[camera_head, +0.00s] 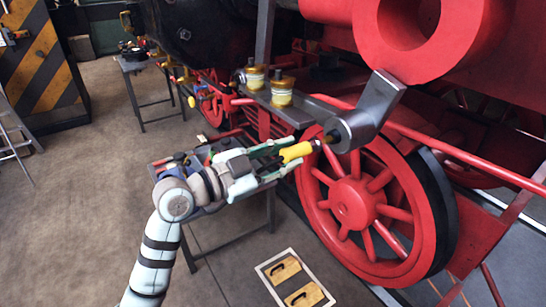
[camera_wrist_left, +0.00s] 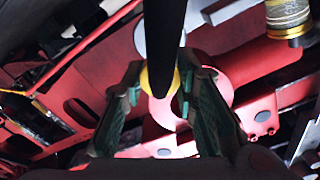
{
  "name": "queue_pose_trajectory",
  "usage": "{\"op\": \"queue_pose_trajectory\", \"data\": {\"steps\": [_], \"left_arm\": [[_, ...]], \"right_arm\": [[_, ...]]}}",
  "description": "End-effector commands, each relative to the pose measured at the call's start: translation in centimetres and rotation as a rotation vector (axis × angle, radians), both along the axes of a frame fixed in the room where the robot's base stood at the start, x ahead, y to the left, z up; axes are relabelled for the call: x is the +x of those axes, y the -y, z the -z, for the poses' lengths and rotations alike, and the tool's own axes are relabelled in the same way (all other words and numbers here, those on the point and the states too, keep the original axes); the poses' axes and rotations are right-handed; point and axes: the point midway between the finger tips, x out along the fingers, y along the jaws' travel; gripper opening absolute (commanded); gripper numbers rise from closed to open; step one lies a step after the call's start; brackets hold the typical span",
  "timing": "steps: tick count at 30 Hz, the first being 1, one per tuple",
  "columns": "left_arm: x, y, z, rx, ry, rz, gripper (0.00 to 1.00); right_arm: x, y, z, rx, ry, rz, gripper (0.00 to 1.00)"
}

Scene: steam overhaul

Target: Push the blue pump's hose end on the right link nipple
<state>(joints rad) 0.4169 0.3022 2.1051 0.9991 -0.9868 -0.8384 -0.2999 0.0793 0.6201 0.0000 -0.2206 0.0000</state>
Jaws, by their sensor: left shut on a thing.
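My left gripper (camera_head: 284,158) is shut on a yellow cylindrical piece (camera_head: 297,152), seemingly the hose end. In the head view its dark tip lies close to the dark round end (camera_head: 340,134) of a grey link (camera_head: 368,108), in front of the red wheel. I cannot tell whether they touch. I cannot make out the nipple itself. In the left wrist view the yellow piece (camera_wrist_left: 149,78) shows between the green fingers (camera_wrist_left: 160,88), largely covered by a black bar or hose (camera_wrist_left: 163,45). The blue pump cannot be made out clearly. My right gripper is not in view.
A small table (camera_head: 196,158) with coloured items stands behind my left arm. Two yellow-capped jars (camera_head: 282,92) sit on the locomotive's ledge. The large red wheel (camera_head: 355,205) and red rods are close by.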

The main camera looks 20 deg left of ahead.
Motion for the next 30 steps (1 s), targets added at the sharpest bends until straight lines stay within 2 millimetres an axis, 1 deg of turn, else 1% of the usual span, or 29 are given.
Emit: {"op": "queue_pose_trajectory", "data": {"steps": [14, 30], "left_arm": [[0.3, 0.2, 0.0, 0.000, 0.001, 0.000, 0.00], [1.9, 1.7, -0.2, -0.004, 0.001, 0.006, 0.00]], "right_arm": [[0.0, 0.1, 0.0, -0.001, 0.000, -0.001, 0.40], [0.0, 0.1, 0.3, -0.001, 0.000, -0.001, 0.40]]}}
